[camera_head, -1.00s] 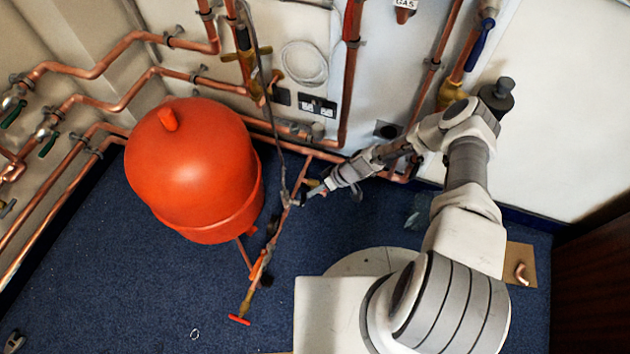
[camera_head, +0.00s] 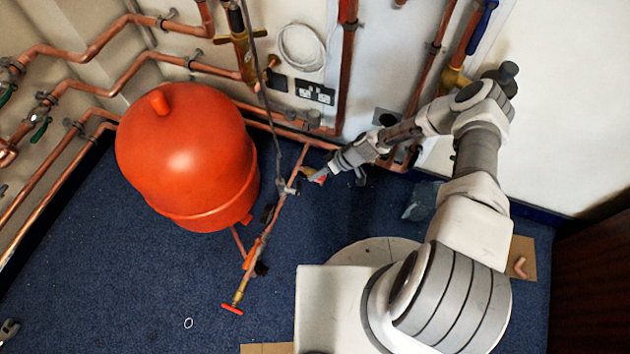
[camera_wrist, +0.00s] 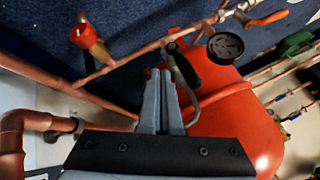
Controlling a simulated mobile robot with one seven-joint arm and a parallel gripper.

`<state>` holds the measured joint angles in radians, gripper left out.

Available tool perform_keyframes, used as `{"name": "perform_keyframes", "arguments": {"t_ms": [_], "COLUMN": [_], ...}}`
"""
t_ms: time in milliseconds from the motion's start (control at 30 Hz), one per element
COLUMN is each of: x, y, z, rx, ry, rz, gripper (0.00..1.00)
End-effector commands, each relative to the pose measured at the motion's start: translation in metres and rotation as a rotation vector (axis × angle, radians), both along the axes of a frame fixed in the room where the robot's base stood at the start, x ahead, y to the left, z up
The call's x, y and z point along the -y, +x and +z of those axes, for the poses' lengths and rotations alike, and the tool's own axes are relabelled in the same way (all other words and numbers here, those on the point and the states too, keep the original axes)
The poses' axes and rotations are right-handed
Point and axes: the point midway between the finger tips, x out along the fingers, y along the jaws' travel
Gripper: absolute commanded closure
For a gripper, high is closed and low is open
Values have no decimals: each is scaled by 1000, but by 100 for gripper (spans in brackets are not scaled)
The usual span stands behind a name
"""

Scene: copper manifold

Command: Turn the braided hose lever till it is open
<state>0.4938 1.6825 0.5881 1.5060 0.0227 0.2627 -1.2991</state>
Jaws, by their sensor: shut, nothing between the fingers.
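The braided hose (camera_head: 262,95) hangs from the wall pipework down to a small metal valve fitting (camera_head: 284,188) on the low copper pipe beside the red vessel (camera_head: 185,150). In the wrist view a dark lever (camera_wrist: 184,68) lies along this fitting, slanting down from its pivot, with a grey hose curve below it. My gripper (camera_head: 314,179) is just right of the fitting in the head view. In the wrist view its fingers (camera_wrist: 163,74) are together and empty, close beside the lever's left side. I cannot tell whether they touch it.
A red-and-yellow valve (camera_wrist: 90,40) stands left of the fingers. A round gauge (camera_wrist: 225,45) and an orange lever (camera_wrist: 268,18) are to the right. In the head view, a red-handled drain end (camera_head: 233,309) is at the pipe's lower end.

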Motion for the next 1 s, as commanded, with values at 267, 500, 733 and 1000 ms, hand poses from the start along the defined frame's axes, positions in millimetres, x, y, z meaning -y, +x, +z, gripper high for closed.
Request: {"name": "perform_keyframes", "arguments": {"t_ms": [267, 500, 733, 1000], "x": [38, 58, 62, 62], "y": [-2, -7, -8, -8], "z": [53, 77, 81, 80], "rx": [7, 7, 7, 7], "ry": [-5, -6, -7, -7], "rz": [-8, -8, -7, -7], "gripper": [100, 100, 100, 100]}}
